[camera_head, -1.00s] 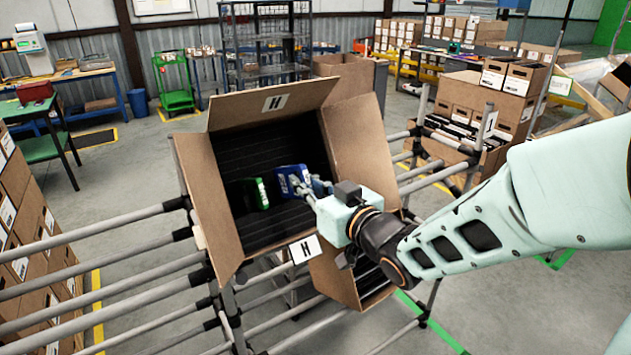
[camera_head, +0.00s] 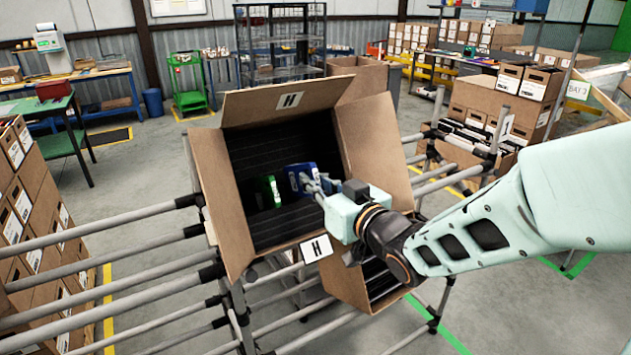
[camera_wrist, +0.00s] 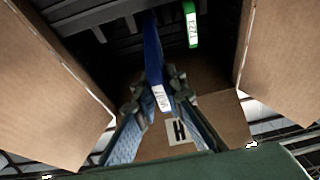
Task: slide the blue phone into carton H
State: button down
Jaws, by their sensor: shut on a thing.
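Carton H (camera_head: 217,195) is tilted on a pipe rack with its flaps open and an H label on its upper and lower flaps. It has a dark slotted inside. My gripper (camera_head: 316,186) is at the right part of the opening, shut on the blue phone (camera_head: 297,180). In the wrist view the blue phone (camera_wrist: 153,55) stands edge-on between my fingertips (camera_wrist: 158,88), its far end among the dark slots. Whether it touches a slot I cannot tell. A green phone (camera_head: 271,192) stands inside the carton, left of the blue one; it also shows in the wrist view (camera_wrist: 191,22).
Side flaps (camera_head: 372,135) stand out at both sides of the opening. Another open carton (camera_head: 345,285) sits below carton H. Rack pipes (camera_head: 110,262) run to the left. Stacked boxes (camera_head: 25,205) stand at the far left.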

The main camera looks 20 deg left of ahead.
aim_at(296, 184)
jog(key=shift+w+a+f+b, duration=0.6)
jog(key=shift+w+a+b, duration=0.15)
jog(key=shift+a+b, duration=0.15)
dwell(0.3)
jog(key=shift+w+a+f+b, duration=0.8)
jog(key=shift+a+b, duration=0.15)
jog(key=shift+b, duration=0.15)
jog(key=shift+w+a+f+b, duration=0.8)
jog(key=shift+a+b, duration=0.1)
jog(key=shift+b, duration=0.15)
jog(key=shift+w+a+f+b, duration=0.3)
jog(key=shift+a+b, duration=0.05)
jog(key=shift+b, duration=0.1)
dwell(0.8)
jog(key=c, duration=1.9)
grip_release()
